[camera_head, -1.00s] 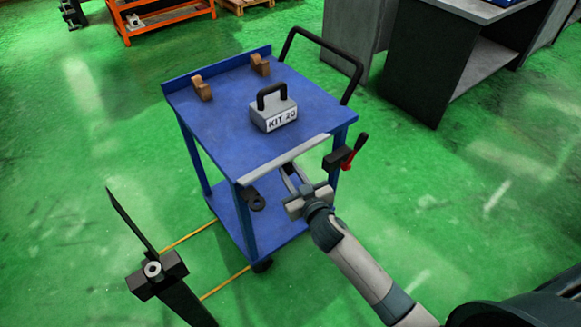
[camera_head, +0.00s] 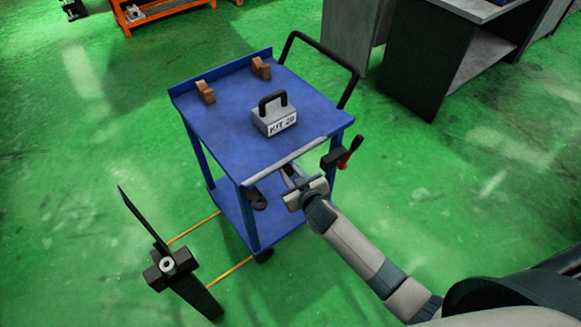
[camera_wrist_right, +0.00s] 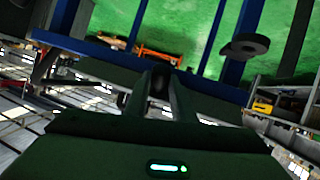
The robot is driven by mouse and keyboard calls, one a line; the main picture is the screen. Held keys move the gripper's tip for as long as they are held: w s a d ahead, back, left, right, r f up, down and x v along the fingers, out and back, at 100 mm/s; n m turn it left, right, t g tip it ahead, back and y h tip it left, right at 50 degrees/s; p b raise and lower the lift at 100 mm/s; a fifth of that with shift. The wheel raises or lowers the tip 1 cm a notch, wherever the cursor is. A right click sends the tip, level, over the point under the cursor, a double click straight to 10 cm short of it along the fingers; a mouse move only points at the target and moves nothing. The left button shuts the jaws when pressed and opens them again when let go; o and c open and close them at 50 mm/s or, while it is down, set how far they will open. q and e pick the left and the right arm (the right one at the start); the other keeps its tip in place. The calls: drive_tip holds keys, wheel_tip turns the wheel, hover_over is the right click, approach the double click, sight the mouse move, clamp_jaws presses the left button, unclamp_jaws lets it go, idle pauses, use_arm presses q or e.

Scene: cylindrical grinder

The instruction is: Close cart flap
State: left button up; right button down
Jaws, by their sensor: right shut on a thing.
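The blue cart (camera_head: 215,118) stands on the green floor in the head view. A thin light-grey strip, the flap (camera_head: 262,173), runs along its near edge and shows narrow, almost edge-on. My right gripper (camera_head: 290,174) is at the middle of this edge, its fingers closed on the flap. The exact contact is hidden by the flap and fingers. In the right wrist view, my right gripper (camera_wrist_right: 160,85) shows its two dark fingers close together against a dark panel. My left gripper is out of view.
A grey KIT 20 weight (camera_head: 273,119) and two brown blocks (camera_head: 206,92) stand on the cart top. A red-handled lever (camera_head: 350,152) sits at its near right corner. A black stand (camera_head: 170,266) is on the floor at left. Benches (camera_head: 425,60) stand behind right.

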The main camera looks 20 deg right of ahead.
sight(285, 160)
drive_tip(key=shift+w+a+r+n+g+h+p, duration=0.15)
drive_tip(key=shift+r+g+p, duration=0.35)
drive_tip(key=shift+p, duration=0.85)
drive_tip(key=shift+w+d+r+n+g+h+p, duration=0.1)
drive_tip(key=shift+r+g+p, duration=0.4)
drive_tip(key=shift+p, duration=0.85)
drive_tip(key=shift+w+a+r+n+g+h+p, duration=0.15)
drive_tip(key=shift+r+g+p, duration=0.15)
drive_tip(key=shift+g+p, duration=0.75)
drive_tip(key=shift+d+r+p, duration=0.1)
drive_tip(key=shift+p, duration=0.6)
drive_tip(key=shift+w+r+g+h+p, duration=0.3)
drive_tip(key=shift+g+p, duration=0.2)
drive_tip(key=shift+g, duration=0.15)
drive_tip(key=shift+w+a+r+n+g+h, duration=0.2)
drive_tip(key=shift+w+g+h, duration=0.1)
drive_tip(key=shift+g, duration=0.55)
drive_tip(key=shift+w+a+r+n+g+h, duration=0.1)
drive_tip(key=shift+w+r+g+h, duration=0.15)
drive_tip(key=shift+g, duration=0.6)
drive_tip(key=c, duration=1.5)
unclamp_jaws()
drive_tip(key=b+v, duration=0.4)
drive_tip(key=v, duration=1.3)
drive_tip(key=shift+r, duration=0.15)
